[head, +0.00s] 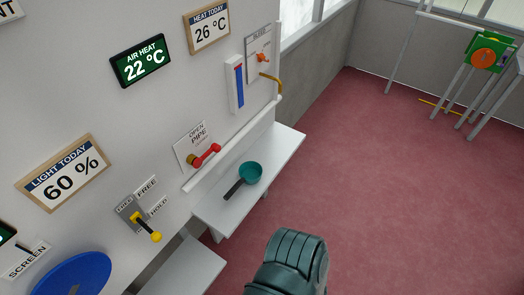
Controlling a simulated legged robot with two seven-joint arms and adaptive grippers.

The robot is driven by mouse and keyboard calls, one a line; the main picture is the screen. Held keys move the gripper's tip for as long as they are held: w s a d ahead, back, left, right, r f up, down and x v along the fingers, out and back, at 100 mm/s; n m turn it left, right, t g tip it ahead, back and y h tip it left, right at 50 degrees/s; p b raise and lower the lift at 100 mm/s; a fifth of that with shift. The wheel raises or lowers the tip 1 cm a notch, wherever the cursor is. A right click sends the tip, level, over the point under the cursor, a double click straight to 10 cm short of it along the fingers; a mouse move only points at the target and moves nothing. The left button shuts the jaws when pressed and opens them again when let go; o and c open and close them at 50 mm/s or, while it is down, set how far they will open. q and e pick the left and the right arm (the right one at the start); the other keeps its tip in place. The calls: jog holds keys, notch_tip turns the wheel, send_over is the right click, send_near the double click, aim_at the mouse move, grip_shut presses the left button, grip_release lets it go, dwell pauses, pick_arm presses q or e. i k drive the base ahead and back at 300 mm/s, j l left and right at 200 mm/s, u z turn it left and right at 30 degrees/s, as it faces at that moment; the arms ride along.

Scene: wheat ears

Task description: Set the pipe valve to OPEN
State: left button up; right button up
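The pipe valve has a red lever (208,155) on a brass-coloured body, mounted on the white wall panel left of the middle in the head view. Its lever points up and to the right, roughly along the white pipe (232,142) beside it. A white sign (194,140) behind it reads "OPEN" and "PIPE"; its lower part is partly hidden by the valve. A dark grey-green rounded part of my arm shows at the bottom middle, apart from the valve. No gripper fingers are visible.
A white shelf (275,155) below the valve holds a teal pan-like scoop (250,173) with a dark handle. A yellow-knobbed lever (153,234) marked FREE and HOLD and a blue wheel (75,276) sit lower left. Open red floor (400,190) lies right.

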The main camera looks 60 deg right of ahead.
aim_at(215, 147)
jog(key=z, duration=1.7)
jog(key=l+u, duration=0.85)
jog(key=k+l+u, duration=0.1)
jog(key=u, duration=0.3)
jog(key=l, duration=0.1)
